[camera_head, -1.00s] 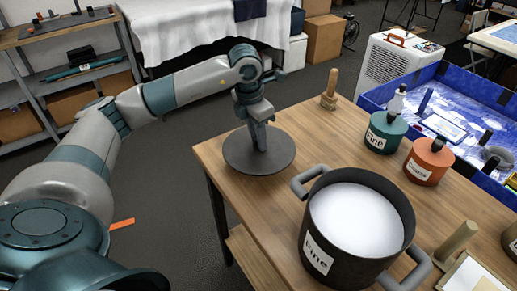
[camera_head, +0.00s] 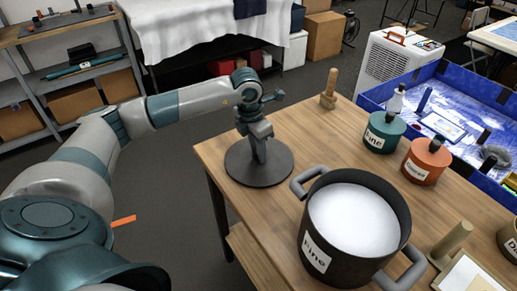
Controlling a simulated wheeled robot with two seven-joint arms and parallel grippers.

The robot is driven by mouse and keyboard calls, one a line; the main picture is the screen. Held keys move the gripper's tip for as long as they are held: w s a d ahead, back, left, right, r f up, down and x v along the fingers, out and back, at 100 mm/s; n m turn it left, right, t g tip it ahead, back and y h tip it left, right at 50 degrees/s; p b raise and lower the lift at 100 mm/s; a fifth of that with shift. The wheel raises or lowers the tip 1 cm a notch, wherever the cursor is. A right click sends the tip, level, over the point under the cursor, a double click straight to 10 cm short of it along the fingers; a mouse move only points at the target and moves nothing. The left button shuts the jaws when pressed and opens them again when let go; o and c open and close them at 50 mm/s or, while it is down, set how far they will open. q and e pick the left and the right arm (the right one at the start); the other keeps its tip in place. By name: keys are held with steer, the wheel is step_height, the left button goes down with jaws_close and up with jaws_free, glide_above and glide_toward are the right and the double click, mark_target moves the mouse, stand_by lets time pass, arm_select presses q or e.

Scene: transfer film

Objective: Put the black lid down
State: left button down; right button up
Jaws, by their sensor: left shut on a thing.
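The black lid (camera_head: 259,172) is a dark round disc at the left end of the wooden table. It lies level at about table height, and its left edge reaches past the table edge. I cannot tell whether it touches the table. My left gripper (camera_head: 258,147) points down over its middle and is shut on its knob, which is mostly hidden by the fingers. The black pot (camera_head: 336,268) labelled "Fine" stands open to the right, full of white material (camera_head: 354,218). My right gripper is not in view.
A teal pot (camera_head: 383,134) and an orange pot (camera_head: 427,163) with lids stand farther back. A wooden-handled tool (camera_head: 328,90) stands at the far table edge. A blue-walled bin (camera_head: 450,85) lies beyond. Bare wooden tabletop (camera_head: 310,140) lies between the lid and these pots.

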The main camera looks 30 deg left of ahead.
arm_select(q)
steer(key=shift+f, duration=0.2)
steer(key=c, duration=1.5)
jaws_free()
steer(key=shift+c, duration=0.2)
steer(key=shift+r, duration=0.15)
